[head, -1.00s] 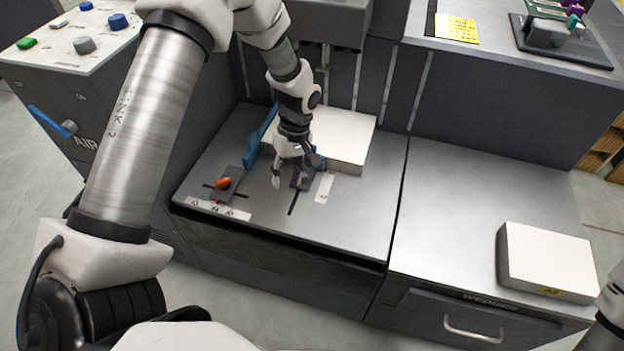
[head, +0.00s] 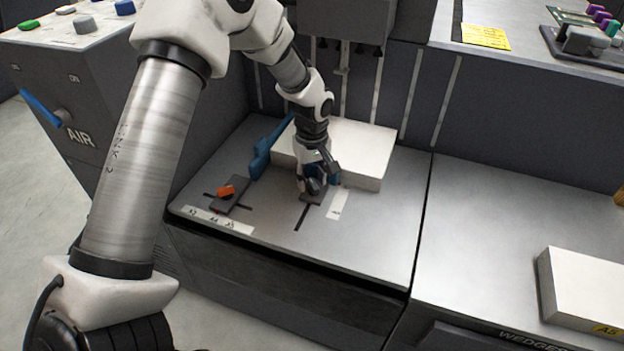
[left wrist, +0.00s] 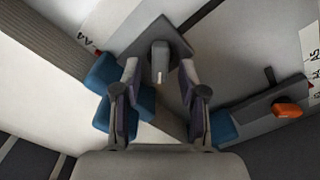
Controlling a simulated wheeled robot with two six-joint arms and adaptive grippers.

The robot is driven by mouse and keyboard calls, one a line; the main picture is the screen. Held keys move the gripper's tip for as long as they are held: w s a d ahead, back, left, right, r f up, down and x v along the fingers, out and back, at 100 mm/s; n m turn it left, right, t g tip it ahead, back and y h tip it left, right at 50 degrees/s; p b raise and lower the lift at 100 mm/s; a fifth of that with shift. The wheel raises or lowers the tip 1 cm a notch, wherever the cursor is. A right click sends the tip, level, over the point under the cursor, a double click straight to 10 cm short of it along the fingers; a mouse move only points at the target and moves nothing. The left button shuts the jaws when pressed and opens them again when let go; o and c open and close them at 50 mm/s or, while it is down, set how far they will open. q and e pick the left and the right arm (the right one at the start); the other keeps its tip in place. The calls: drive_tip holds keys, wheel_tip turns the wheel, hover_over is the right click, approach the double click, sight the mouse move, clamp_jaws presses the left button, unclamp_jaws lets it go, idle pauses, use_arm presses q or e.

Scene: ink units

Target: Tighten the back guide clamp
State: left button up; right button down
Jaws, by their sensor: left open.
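The back guide clamp shows in the left wrist view as a dark plate with an upright grey lever (left wrist: 160,58). In the head view its dark plate (head: 312,197) sits on a slot, mostly hidden by my left gripper (head: 318,184). My left gripper is open, pointing down, and in the left wrist view its fingers (left wrist: 158,85) stand on either side of the lever. I cannot tell whether they touch it. Blue guide parts (left wrist: 103,72) lie beside the fingers. A second clamp with an orange lever (head: 226,191) is to the left. My right gripper is not in view.
A white paper stack (head: 362,150) lies behind the clamp, with a blue side guide (head: 262,158) at its left. Another stack (head: 585,285) lies on the right counter. The AIR panel (head: 70,115) stands at left. The table front (head: 330,245) is clear.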

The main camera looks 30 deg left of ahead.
use_arm(q)
clamp_jaws()
